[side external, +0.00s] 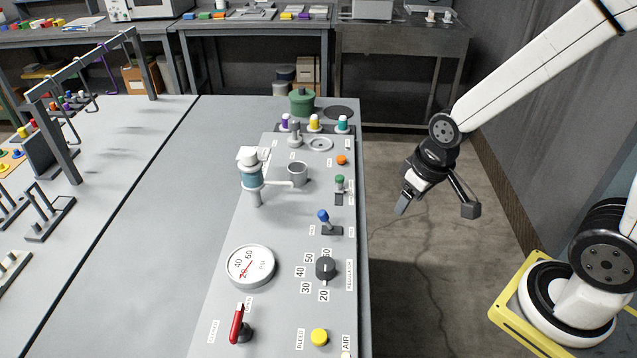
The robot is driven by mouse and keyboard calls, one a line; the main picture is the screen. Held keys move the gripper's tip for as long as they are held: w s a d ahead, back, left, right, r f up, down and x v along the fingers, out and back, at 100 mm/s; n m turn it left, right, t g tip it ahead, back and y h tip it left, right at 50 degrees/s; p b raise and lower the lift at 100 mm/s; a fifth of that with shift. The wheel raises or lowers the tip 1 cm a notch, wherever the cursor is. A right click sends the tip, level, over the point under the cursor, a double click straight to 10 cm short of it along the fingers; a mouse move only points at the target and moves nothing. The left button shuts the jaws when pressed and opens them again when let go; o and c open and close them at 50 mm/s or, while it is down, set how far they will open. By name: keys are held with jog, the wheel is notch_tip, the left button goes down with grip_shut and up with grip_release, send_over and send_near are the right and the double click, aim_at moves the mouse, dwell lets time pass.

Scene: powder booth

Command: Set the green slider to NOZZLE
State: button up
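The green slider (340,181) has a green knob and stands at the right side of the grey panel, at the far end of a short dark slot. Small labels lie beside it, too small to read, so I cannot tell which one says NOZZLE. My gripper (437,207) is open and empty. It hangs off the right edge of the panel, to the right of the green slider and apart from it.
A blue-knobbed lever (323,216) stands nearer than the slider, and an orange button (341,160) is farther back. A black dial (325,269), gauge (250,266), red lever (237,324) and yellow button (319,337) are nearer. A cup (297,174) stands left.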

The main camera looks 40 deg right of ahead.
aim_at(340, 177)
jog(key=w+g, duration=0.1)
jog(key=w, duration=1.1)
jog(key=w+g, duration=0.1)
jog(key=w, duration=0.6)
jog(key=shift+d+g, duration=0.2)
jog(key=shift+g, duration=0.1)
jog(key=shift+f, duration=0.15)
jog(key=shift+f, duration=3.75)
grip_shut()
